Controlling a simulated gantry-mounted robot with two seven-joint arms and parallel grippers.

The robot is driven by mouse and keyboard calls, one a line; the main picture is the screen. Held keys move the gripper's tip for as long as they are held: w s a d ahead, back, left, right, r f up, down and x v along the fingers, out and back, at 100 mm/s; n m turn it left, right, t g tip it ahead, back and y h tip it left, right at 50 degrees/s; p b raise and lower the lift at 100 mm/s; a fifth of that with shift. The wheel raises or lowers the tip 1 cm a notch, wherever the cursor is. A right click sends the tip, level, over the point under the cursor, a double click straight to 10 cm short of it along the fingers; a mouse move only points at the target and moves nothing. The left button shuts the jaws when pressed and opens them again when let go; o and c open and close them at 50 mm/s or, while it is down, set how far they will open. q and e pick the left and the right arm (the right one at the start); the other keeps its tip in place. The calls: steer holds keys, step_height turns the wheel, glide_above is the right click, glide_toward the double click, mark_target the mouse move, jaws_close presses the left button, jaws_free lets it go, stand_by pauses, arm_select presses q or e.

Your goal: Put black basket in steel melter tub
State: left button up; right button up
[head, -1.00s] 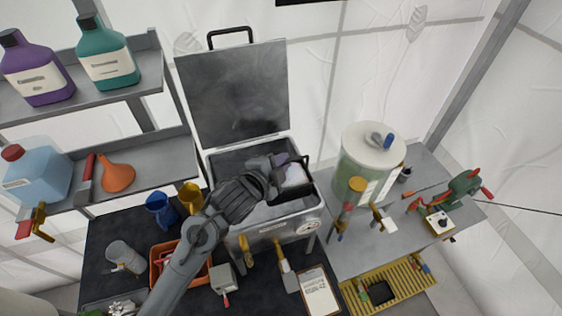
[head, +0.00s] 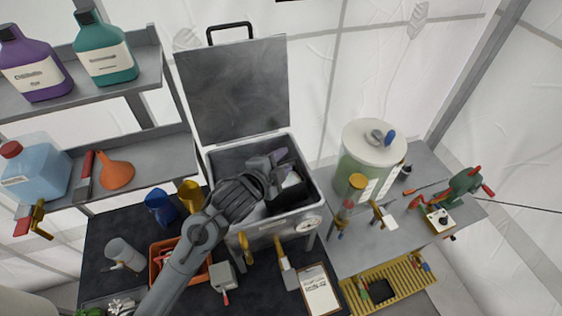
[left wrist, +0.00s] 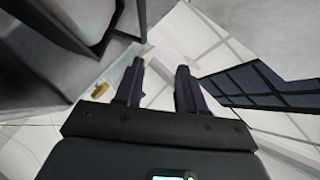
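The steel melter tub (head: 266,233) stands at the centre of the head view with its lid raised behind it. The black basket (head: 290,197) is inside the tub, toward its right side, with something white in or beside it. My left gripper (head: 285,164) is over the tub opening, just above and left of the basket. In the left wrist view my left gripper's two dark fingers (left wrist: 160,85) are apart with nothing visibly clamped between them. A black gridded surface, perhaps the basket, shows to their right. My forearm hides the tub's front left. My right gripper is out of view.
A clear tank (head: 368,160) stands on the table right of the tub. Shelves with bottles and an orange funnel (head: 116,175) are at left. A blue jug (head: 160,207), a yellow jug (head: 190,195) and an orange crate (head: 157,262) crowd the dark bench. The raised lid (head: 235,90) blocks the back.

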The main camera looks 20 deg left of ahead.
arm_select(q)
steer(key=shift+r, duration=0.1)
steer(key=r+p+v, duration=0.1)
steer(key=p+v, duration=0.1)
steer(key=v, duration=1)
steer(key=shift+p, duration=0.35)
steer(key=shift+r, duration=0.15)
